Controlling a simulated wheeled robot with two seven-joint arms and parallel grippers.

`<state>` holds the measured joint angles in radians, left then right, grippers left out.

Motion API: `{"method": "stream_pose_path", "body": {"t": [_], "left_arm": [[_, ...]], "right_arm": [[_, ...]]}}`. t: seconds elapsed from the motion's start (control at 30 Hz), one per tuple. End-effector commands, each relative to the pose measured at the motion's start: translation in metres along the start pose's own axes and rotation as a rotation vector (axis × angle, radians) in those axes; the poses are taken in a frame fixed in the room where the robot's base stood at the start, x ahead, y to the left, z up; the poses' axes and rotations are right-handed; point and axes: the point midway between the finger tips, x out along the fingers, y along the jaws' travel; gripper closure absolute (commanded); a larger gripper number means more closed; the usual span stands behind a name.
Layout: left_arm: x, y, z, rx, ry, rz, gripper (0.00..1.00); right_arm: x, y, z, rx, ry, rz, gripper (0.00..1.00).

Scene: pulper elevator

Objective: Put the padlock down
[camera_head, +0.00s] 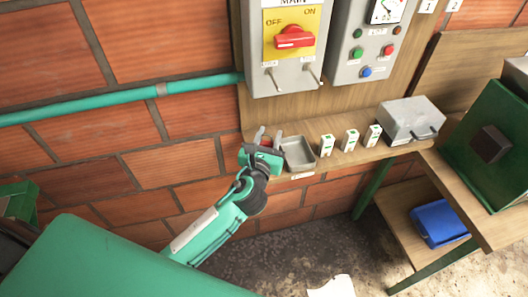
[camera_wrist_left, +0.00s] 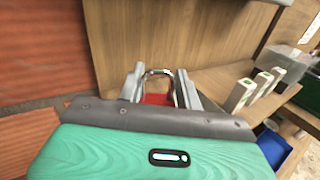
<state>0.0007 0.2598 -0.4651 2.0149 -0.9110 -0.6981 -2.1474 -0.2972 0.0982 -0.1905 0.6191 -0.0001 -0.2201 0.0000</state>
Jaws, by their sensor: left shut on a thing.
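The padlock (camera_wrist_left: 155,98) has a red body and a shiny metal shackle. My left gripper (camera_wrist_left: 160,88) is shut on it, with a finger on each side. In the head view my left gripper (camera_head: 266,138) is at the left end of the wooden shelf (camera_head: 345,158), just left of a small grey tray (camera_head: 298,153). Only a bit of red shows between the fingers there. I cannot tell whether the padlock touches the shelf. My right gripper is not in view.
Several small white-and-green boxes (camera_head: 327,145) stand on the shelf right of the tray. A grey metal box (camera_head: 411,120) is further right. Above is a main switch panel with a red handle (camera_head: 294,38). A blue bin (camera_head: 438,222) sits on a lower shelf.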

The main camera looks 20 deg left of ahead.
Motion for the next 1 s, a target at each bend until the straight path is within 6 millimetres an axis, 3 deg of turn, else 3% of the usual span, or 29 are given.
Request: {"method": "stream_pose_path", "body": {"t": [0.4, 0.83, 0.87, 0.93, 1.0], "left_arm": [[0.000, -0.003, -0.052, 0.000, 0.001, 0.000, 0.90], [0.000, -0.004, -0.059, 0.001, -0.001, -0.001, 0.90], [0.000, -0.003, -0.058, 0.000, -0.001, -0.001, 0.59], [0.000, -0.003, -0.058, 0.000, 0.000, -0.001, 0.46], [0.000, -0.003, -0.058, 0.000, 0.000, -0.001, 0.44]], "right_arm": [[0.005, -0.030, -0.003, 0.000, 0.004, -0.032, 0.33], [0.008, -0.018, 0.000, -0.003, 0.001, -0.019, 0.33], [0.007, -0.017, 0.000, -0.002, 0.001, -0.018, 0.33], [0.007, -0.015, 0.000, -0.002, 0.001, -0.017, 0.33], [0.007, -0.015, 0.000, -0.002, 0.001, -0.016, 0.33]]}}
